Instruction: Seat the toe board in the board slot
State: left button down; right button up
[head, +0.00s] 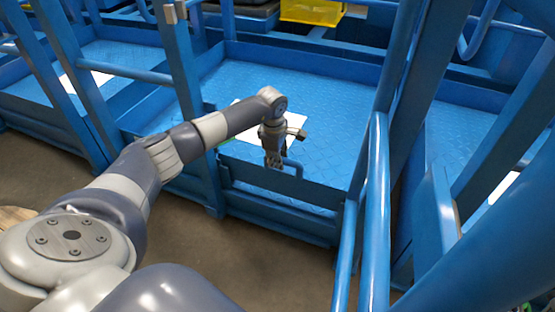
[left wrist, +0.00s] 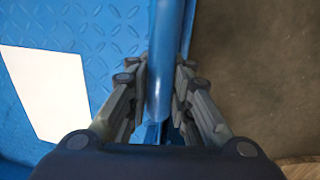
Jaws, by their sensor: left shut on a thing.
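The toe board (head: 300,187) is a long blue board with a looped handle (head: 293,164) on its top edge. It stands upright across the front opening of the blue platform, between the posts. My left gripper (head: 274,163) points down and is shut on the handle. In the left wrist view, the gripper (left wrist: 161,85) has its fingers on both sides of the blue handle bar (left wrist: 160,60). The board slot is hidden behind the board and frame, so I cannot tell how deep the board sits. My right gripper is not in view.
The platform floor (head: 325,105) is blue tread plate with a white sheet (head: 290,128) on it. A blue post (head: 183,75) stands left of the board and blue rails (head: 375,200) stand right. A yellow crate (head: 312,11) is at the back. Bare floor (head: 265,260) lies in front.

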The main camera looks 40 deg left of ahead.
pick_arm(q)
jog(key=shift+w+f+b, duration=0.15)
jog(key=shift+f+b, duration=0.7)
jog(key=shift+f, duration=0.2)
dwell(0.7)
jog(key=c, duration=1.3)
grip_release()
jog(key=shift+c, duration=0.2)
notch_tip(320, 180, up, 12)
jog(key=s, duration=0.2)
jog(key=shift+d+f, duration=0.15)
jog(key=shift+d, duration=0.05)
